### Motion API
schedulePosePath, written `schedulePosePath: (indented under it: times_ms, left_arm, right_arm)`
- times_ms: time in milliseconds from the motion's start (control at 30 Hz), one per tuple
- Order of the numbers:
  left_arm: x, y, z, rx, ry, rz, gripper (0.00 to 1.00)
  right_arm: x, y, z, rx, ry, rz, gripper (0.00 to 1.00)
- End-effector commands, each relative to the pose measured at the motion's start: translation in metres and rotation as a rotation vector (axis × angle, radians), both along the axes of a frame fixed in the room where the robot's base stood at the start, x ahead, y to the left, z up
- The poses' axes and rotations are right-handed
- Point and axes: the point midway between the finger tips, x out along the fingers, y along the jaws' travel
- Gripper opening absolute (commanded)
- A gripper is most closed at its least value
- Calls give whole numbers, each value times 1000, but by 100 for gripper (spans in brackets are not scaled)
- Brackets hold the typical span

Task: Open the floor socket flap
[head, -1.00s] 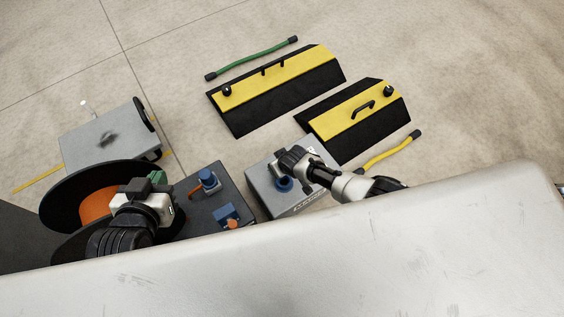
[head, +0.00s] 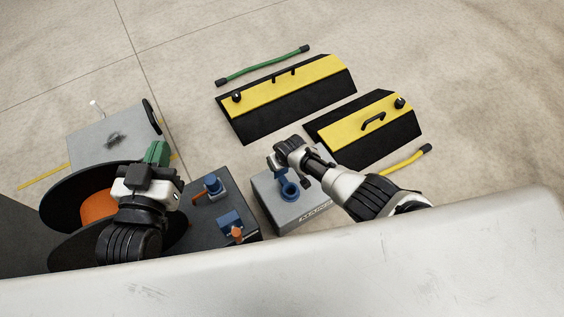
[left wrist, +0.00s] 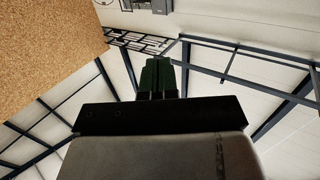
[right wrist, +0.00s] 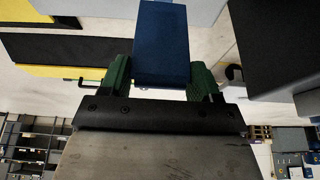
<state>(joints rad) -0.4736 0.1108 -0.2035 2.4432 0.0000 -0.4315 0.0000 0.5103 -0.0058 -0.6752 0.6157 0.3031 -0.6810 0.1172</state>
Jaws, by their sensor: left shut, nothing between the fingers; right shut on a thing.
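A grey floor socket box (head: 268,199) sits on the floor, with lettering on its front face. A round blue socket (head: 290,191) is on its top. My right gripper (head: 276,163) is over the box, its fingertips partly hidden by its own body. In the right wrist view, its green fingers (right wrist: 160,78) are shut on the blue flap (right wrist: 160,40), one on each side. In the head view the flap appears raised above the socket. My left gripper (head: 158,153) is shut and empty over an orange cable reel; its fingers (left wrist: 158,78) show together in the left wrist view.
A dark box with blue connectors (head: 213,187) stands left of the socket box. The cable reel (head: 98,206) has black flanges. Two black-and-yellow ramps (head: 285,100) and a green bar (head: 265,66) lie behind.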

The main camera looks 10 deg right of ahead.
Motion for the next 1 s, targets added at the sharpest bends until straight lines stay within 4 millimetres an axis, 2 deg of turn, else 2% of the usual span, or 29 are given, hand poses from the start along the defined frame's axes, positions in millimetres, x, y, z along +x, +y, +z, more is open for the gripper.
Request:
schedulePosePath:
  times_ms: [33, 333, 367, 500, 867, 1000]
  left_arm:
    - [0, 0, 0, -1, -4, 0, 0]
    - [0, 0, 1, -1, -5, 0, 0]
    - [0, 0, 1, -1, -5, 0, 0]
    - [0, 0, 1, -1, -5, -1, 0]
    - [0, 0, 1, 0, 4, 0, 0]
    - [-3, 4, -12, 27, 105, 8, 0]
  right_arm:
    - [5, 2, 4, 6, -14, 1, 20]
    - [6, 2, 5, 6, -16, 1, 20]
    - [6, 2, 5, 6, -16, 1, 65]
    - [4, 2, 4, 5, -11, 0, 87]
    - [1, 0, 3, 2, -5, 0, 88]
    - [0, 0, 8, 2, -4, -1, 88]
